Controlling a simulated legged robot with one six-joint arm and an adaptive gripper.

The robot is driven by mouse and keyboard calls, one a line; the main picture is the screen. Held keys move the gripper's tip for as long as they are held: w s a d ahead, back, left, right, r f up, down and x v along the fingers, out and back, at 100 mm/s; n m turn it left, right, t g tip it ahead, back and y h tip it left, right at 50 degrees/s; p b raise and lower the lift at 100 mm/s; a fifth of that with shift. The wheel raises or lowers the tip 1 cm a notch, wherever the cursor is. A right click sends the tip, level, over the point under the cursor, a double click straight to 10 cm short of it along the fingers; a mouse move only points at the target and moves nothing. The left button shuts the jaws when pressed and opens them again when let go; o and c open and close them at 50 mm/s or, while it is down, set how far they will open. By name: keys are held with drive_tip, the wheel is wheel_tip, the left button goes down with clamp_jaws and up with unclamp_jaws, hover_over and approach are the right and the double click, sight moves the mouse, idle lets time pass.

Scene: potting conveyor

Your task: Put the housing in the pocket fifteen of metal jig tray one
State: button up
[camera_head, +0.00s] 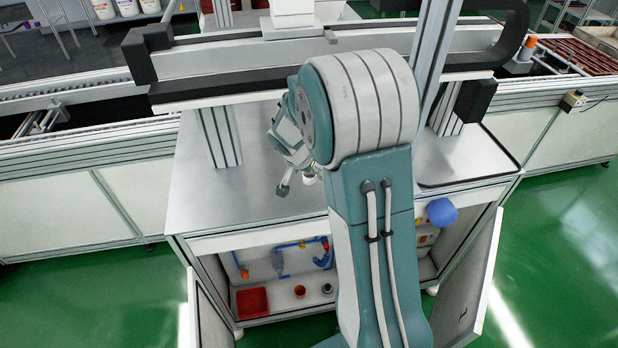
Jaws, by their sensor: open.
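My gripper (297,184) points down over the metal worktop (250,195), left of my large arm joint. Its two fingertips are apart and nothing shows between them. I cannot make out the housing in this view. I cannot make out metal jig tray one or its pocket fifteen either. My arm covers the middle of the worktop and may hide them. A flat grey panel with a dark edge (465,184) lies on the right of the worktop; I cannot tell what it is.
A gantry beam (230,60) with metal posts stands over the worktop's back. Conveyors (70,120) run on both sides. The cabinet below has open doors (478,270); inside are a red tray (252,303) and blue tubing. The worktop's left part is clear.

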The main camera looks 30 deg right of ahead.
drive_tip(key=shift+d+f, duration=0.2)
drive_tip(key=shift+f, duration=0.25)
drive_tip(key=shift+c, duration=0.3)
drive_tip(key=c, duration=0.8)
drive_tip(key=shift+c, duration=0.6)
